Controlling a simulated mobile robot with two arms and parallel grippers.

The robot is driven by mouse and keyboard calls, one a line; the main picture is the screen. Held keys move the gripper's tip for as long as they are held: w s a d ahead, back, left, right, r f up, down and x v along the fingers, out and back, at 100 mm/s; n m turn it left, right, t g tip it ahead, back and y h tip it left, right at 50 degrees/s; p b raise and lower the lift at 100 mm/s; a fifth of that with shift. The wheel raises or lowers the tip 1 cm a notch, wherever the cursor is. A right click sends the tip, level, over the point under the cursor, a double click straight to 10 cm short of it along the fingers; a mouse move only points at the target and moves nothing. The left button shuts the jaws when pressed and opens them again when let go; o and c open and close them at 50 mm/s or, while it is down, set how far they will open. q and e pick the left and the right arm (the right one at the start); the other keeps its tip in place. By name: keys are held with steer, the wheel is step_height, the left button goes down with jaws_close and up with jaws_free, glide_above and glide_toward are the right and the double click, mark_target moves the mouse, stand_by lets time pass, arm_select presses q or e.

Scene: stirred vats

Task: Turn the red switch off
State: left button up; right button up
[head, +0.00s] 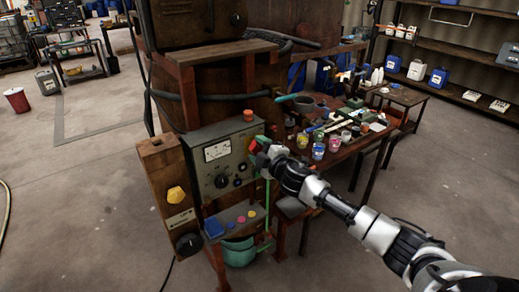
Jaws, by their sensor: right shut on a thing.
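The red switch (254,146) is on the right side of the front of a grey-green control box (207,185). My right arm comes in from the lower right, and my right gripper (261,155) is at the red switch, shut on it. The gripper covers part of the switch, so its exact position is hard to tell. The box also has a white dial gauge (217,151) and a black knob (221,181). My left gripper is not in view.
An orange-red button (249,115) sits on top of the box. A wooden post with a yellow knob (176,195) stands to its left. A table with several jars (318,151) is close behind my right gripper. A green bucket (238,252) is below.

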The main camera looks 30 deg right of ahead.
steer(key=shift+f+n, duration=0.1)
steer(key=shift+n, duration=2.1)
steer(key=o, duration=0.9)
steer(key=shift+s, duration=0.1)
steer(key=shift+s+d+b, duration=0.2)
steer(key=shift+s+b, duration=0.75)
steer(key=shift+s, duration=1.75)
steer(key=shift+s+d+b, duration=0.2)
steer(key=shift+s+b, duration=0.7)
steer(key=shift+s, duration=1.75)
